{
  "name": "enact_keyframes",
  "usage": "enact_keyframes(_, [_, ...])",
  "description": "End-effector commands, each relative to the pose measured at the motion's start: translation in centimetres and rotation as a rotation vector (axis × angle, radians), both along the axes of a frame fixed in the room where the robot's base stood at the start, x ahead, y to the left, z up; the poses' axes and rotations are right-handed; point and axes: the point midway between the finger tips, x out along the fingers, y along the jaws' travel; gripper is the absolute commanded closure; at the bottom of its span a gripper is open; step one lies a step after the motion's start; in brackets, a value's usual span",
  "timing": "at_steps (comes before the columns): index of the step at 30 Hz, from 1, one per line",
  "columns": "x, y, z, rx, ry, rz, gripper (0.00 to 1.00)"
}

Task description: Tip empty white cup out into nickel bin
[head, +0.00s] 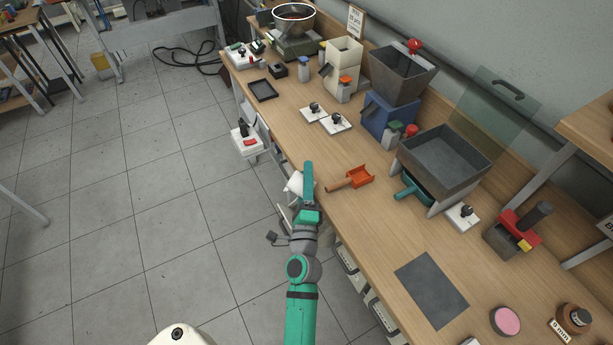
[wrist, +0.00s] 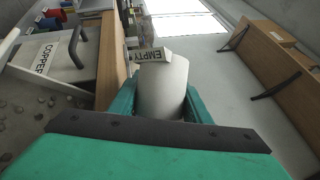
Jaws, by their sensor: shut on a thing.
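My gripper (head: 303,186) is shut on the white cup (wrist: 163,88), with its teal fingers (wrist: 160,100) on both sides of it. In the wrist view the cup has a tag reading EMPTY, seen upside down. In the head view the cup (head: 294,185) is partly hidden by my gripper, just off the front edge of the bench. Its tilt is hard to tell. I cannot make out a nickel label in either view.
The wooden bench (head: 300,150) runs along the wall. An orange scoop (head: 352,179) lies on it beside my gripper. A grey hopper tray (head: 445,160) stands behind. White bins (head: 350,268) hang below the front edge. Tiled floor (head: 150,200) is open to the left.

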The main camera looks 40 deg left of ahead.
Motion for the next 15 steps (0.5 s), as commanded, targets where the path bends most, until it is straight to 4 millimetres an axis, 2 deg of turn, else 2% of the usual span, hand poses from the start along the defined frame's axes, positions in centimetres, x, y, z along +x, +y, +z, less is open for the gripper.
enact_keyframes(15, [-0.43, 0.42, 0.05, 0.063, 0.015, 0.013, 0.81])
